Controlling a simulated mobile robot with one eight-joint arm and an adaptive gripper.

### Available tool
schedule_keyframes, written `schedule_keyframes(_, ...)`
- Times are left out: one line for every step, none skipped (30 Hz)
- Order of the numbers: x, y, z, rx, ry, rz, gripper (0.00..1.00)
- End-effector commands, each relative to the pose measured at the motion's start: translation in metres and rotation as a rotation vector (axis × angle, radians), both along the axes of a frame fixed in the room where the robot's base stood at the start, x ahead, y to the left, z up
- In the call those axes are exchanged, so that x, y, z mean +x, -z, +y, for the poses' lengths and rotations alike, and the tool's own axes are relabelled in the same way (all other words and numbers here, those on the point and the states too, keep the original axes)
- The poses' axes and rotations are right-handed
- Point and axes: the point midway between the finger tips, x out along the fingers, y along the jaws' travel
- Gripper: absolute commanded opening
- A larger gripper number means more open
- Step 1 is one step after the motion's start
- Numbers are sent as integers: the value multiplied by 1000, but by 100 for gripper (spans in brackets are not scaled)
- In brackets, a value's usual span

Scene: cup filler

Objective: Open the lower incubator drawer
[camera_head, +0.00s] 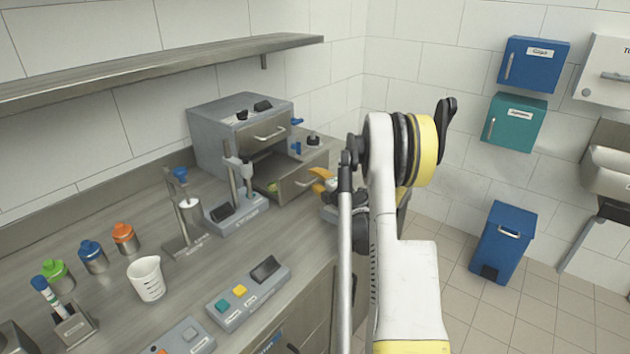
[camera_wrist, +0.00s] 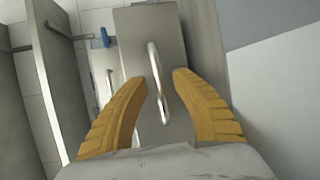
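The grey incubator (camera_head: 218,140) stands on the counter against the back wall. Its upper drawer (camera_head: 265,134) is shut. Its lower drawer (camera_head: 302,178) is pulled partly out, and part of its inside shows. My gripper (camera_head: 325,182) is just in front of the lower drawer, partly hidden by my arm in the head view. In the wrist view, the yellow fingers of my gripper (camera_wrist: 161,79) are apart. The lower drawer's metal handle (camera_wrist: 157,72) lies between the fingertips, with visible gaps on both sides. The drawer front (camera_wrist: 135,30) is behind it.
A stand device (camera_head: 238,210) is close to the lower drawer's left side. A button panel (camera_head: 248,296), beaker (camera_head: 147,278) and several lidded bottles stand on the counter. A shelf (camera_head: 160,68) hangs above. A blue bin (camera_head: 503,240) stands on the open floor at right.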

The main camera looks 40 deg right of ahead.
Motion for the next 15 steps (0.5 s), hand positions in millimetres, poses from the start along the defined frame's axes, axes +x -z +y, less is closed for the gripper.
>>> schedule_keyframes(0, 0, 0, 0, 0, 0, 32)
schedule_keyframes(0, 0, 0, 0, 0, 0, 32)
schedule_keyframes(0, 0, 0, 0, -1, 0, 32)
schedule_keyframes(0, 0, 0, 0, -1, 0, 32)
schedule_keyframes(0, 0, 0, 0, -1, 0, 32)
schedule_keyframes(-1, 0, 1, 0, 0, 0, 32)
schedule_keyframes(-2, -1, 1, 0, 0, 0, 32)
schedule_keyframes(-4, -1, 1, 0, 0, 0, 32)
schedule_keyframes(-9, -2, 2, 1, 1, 0, 32)
schedule_keyframes(-13, -3, 3, 1, 2, 0, 32)
schedule_keyframes(-18, -4, 4, 1, 2, 0, 32)
schedule_keyframes(-25, -5, 6, 2, 2, -1, 32)
schedule_keyframes(-31, -6, 8, 2, 1, -1, 32)
schedule_keyframes(-38, -7, 9, 1, 2, 0, 32)
schedule_keyframes(-47, -9, 12, 0, 3, 0, 32)
